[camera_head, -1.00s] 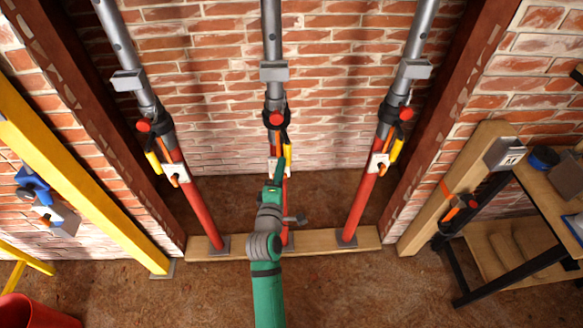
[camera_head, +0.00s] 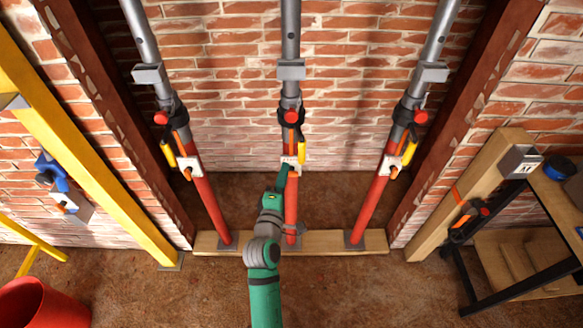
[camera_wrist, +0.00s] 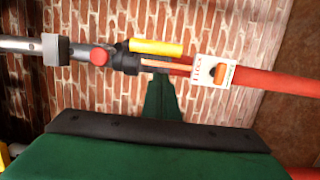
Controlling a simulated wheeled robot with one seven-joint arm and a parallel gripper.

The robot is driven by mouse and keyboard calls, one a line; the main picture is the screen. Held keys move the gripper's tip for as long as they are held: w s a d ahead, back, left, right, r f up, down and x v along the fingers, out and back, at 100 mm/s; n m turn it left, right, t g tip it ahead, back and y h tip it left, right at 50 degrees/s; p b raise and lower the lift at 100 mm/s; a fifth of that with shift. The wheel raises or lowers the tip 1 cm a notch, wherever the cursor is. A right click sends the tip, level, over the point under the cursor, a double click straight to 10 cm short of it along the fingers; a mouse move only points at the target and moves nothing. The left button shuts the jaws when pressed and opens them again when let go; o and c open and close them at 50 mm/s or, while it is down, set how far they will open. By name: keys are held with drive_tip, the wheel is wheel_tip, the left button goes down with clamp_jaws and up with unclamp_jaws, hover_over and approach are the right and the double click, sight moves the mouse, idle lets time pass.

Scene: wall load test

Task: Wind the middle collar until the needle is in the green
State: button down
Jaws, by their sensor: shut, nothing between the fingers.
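The middle prop has a grey steel upper tube (camera_head: 291,35) and a red lower tube (camera_head: 291,205). Its black collar (camera_head: 291,103) carries a red knob (camera_head: 291,117) and a yellow handle (camera_head: 302,152). In the wrist view the black collar (camera_wrist: 127,60) lies left of a white lettered plate (camera_wrist: 204,68) with an orange lever (camera_wrist: 224,75). My gripper (camera_head: 284,170) is shut and empty, in front of the prop just below the collar, by the plate. Its green fingers also show in the wrist view (camera_wrist: 160,92). Contact cannot be told. I cannot make out a needle or green band.
Similar props stand left (camera_head: 207,200) and right (camera_head: 373,205) on a timber sill (camera_head: 325,241). A yellow beam (camera_head: 110,170) and red bucket (camera_head: 40,305) are at left. A timber post (camera_head: 470,200) and workbench (camera_head: 560,205) are at right. The floor in front is open.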

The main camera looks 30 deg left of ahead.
drive_tip(key=s+d+f+m+g+h, duration=0.1)
drive_tip(key=s+d+f+m, duration=0.35)
drive_tip(key=s+d, duration=0.55)
drive_tip(key=s+d+f+m+h, duration=0.1)
drive_tip(key=s+d+f+m, duration=0.4)
drive_tip(key=s+d, duration=0.5)
drive_tip(key=s+d+r+m+h, duration=0.1)
drive_tip(key=s+d+m, duration=0.3)
drive_tip(key=s+m, duration=0.2)
drive_tip(key=s+d+r+m+h, duration=0.2)
drive_tip(key=s+d+m, duration=0.3)
drive_tip(key=s, duration=0.5)
drive_tip(key=shift+d+r+m+g+h, duration=0.3)
drive_tip(key=shift+m+g, duration=0.1)
drive_tip(key=shift+m, duration=0.15)
idle(1.8)
